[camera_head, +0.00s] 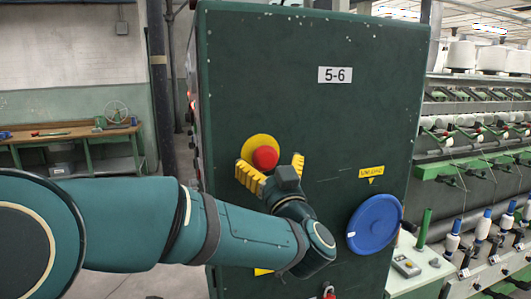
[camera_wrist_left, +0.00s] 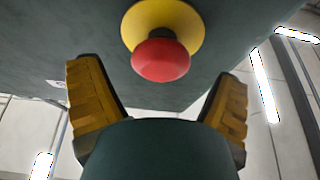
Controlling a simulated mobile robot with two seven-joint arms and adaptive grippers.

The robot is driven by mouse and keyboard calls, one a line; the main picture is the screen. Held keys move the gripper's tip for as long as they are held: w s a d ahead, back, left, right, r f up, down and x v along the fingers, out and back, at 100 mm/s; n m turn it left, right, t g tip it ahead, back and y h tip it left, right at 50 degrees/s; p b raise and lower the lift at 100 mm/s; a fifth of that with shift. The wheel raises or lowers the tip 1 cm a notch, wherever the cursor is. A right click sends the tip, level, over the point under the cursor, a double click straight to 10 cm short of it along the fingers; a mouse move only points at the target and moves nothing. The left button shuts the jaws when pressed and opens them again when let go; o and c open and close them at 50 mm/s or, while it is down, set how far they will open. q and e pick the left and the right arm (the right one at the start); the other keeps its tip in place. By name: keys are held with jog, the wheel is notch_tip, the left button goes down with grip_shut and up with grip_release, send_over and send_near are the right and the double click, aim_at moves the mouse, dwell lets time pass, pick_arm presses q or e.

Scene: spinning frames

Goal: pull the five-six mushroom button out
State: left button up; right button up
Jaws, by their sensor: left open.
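The mushroom button (camera_head: 265,158) has a red head and a yellow round backing plate (camera_head: 258,142). It is on the green cabinet face below the "5-6" label (camera_head: 335,74). In the left wrist view the red head (camera_wrist_left: 161,60) stands out from the yellow plate (camera_wrist_left: 187,17) on a dark stem. My left gripper (camera_head: 272,169) is open, with yellow fingers on either side of the button in the head view. In the left wrist view its fingers (camera_wrist_left: 157,88) are spread wide, and the button shows beyond and between them, apparently untouched. My right gripper is not in view.
A blue round disc (camera_head: 375,224) sits lower right on the cabinet (camera_head: 300,110), under a yellow label (camera_head: 371,172). A small red knob (camera_head: 329,292) is near the bottom. Spinning machinery with spools (camera_head: 485,215) stands at right, a workbench (camera_head: 75,132) at back left.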

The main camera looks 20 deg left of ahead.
pick_arm(q)
jog(key=shift+x, duration=1.25)
jog(key=c, duration=1.3)
jog(key=shift+s+d+f+b, duration=0.15)
jog(key=shift+s+d+b, duration=0.25)
jog(key=shift+s, duration=0.15)
jog(key=o, duration=1.3)
jog(key=shift+s, duration=0.1)
